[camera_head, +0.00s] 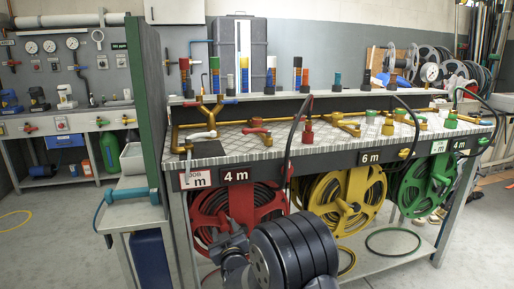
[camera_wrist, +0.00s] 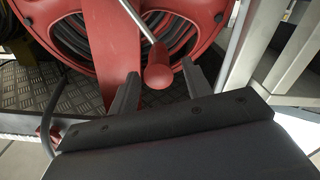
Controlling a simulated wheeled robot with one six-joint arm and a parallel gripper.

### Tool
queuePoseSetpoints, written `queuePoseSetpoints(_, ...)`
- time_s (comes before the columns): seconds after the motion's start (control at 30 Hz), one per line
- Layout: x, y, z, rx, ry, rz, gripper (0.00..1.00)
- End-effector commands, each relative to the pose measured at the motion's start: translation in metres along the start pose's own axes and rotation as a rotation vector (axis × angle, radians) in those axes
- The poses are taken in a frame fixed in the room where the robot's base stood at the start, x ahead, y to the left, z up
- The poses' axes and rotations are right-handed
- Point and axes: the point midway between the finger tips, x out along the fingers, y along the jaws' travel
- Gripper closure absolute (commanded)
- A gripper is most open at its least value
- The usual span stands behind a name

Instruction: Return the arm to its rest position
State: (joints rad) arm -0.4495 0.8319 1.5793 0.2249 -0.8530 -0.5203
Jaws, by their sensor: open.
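The red hose reel (camera_head: 240,205) hangs under the bench at the left, behind my arm; it fills the top of the wrist view (camera_wrist: 105,45). Its crank handle ends in a red knob (camera_wrist: 157,68). My gripper (camera_wrist: 160,82) is open. Its two fingers stand apart on either side of the knob in the picture, with gaps and no clear contact. In the head view my dark wrist is low in front of the red reel, and the fingertips are hard to make out.
A yellow reel (camera_head: 345,200) and a green reel (camera_head: 415,190) hang to the right under the bench. The bench top (camera_head: 260,148) carries brass pipes and valves. A green-edged panel (camera_head: 148,100) stands at left. Open floor (camera_head: 60,245) lies at lower left.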

Motion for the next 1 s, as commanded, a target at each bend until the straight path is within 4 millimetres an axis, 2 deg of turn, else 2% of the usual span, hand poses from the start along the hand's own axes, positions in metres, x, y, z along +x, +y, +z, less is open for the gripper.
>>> queuePoseSetpoints(0.1,0.017,0.000,0.001,0.000,0.001,0.001,0.53)
queuePoseSetpoints(0.33,0.035,0.001,0.001,0.000,0.000,0.001,0.53)
queuePoseSetpoints(0.83,0.037,0.002,-0.001,0.000,0.000,0.000,0.53)
queuePoseSetpoints(1.0,0.036,0.003,-0.012,-0.003,0.004,-0.015,0.53)
